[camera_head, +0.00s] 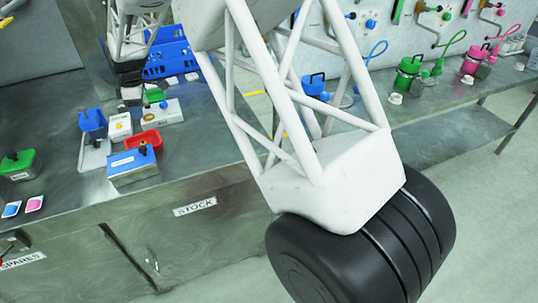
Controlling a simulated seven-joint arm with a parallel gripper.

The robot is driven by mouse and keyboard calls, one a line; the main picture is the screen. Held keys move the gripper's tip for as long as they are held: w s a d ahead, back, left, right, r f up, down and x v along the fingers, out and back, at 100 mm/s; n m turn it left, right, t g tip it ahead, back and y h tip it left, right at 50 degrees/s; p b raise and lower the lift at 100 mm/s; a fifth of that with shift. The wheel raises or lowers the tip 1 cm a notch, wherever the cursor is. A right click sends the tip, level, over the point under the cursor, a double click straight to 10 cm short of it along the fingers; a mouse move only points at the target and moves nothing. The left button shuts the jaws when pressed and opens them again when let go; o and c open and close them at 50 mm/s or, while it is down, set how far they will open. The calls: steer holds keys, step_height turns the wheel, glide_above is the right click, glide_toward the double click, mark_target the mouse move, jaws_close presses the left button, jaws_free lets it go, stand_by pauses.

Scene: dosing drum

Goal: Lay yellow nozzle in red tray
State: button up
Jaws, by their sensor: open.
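My gripper (131,96) is small and dark at the end of the white arm at upper left, above the steel stock bench. Its jaws are open, but the gap between them is hard to make out at this size. A red tray (150,136) lies on the bench in front of and slightly right of the gripper, partly hidden by a blue-topped box. I cannot pick out the yellow nozzle for certain; a small pale block with a yellow spot (120,124) stands left of the tray, below the gripper.
The blue-topped box (133,165) stands at the bench's front edge. A blue crate (172,58) is behind. The bench right of the tray is clear.

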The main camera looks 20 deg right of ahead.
steer(key=s+d+r+m+t, duration=0.1)
steer(key=s+d+r+m, duration=0.2)
steer(key=s+d+r, duration=0.4)
steer(key=s+d+r+m, duration=0.25)
steer(key=s+d, duration=0.25)
steer(key=s, duration=0.3)
steer(key=s+d+r+m+t, duration=0.1)
steer(key=s+d+r+m, duration=0.2)
steer(key=s+d+r, duration=0.35)
steer(key=s+d+f+m, duration=0.1)
steer(key=s+d+m, duration=0.2)
steer(key=s, duration=0.7)
steer(key=s+d+f+m+h, duration=0.1)
steer(key=s+d+m, duration=0.2)
steer(key=s, duration=0.7)
steer(key=s+d+f+m, duration=0.2)
steer(key=s+d+m, duration=0.1)
steer(key=s, duration=0.7)
steer(key=shift+t, duration=0.3)
steer(key=shift+w+f+h, duration=0.1)
steer(key=shift+h, duration=0.2)
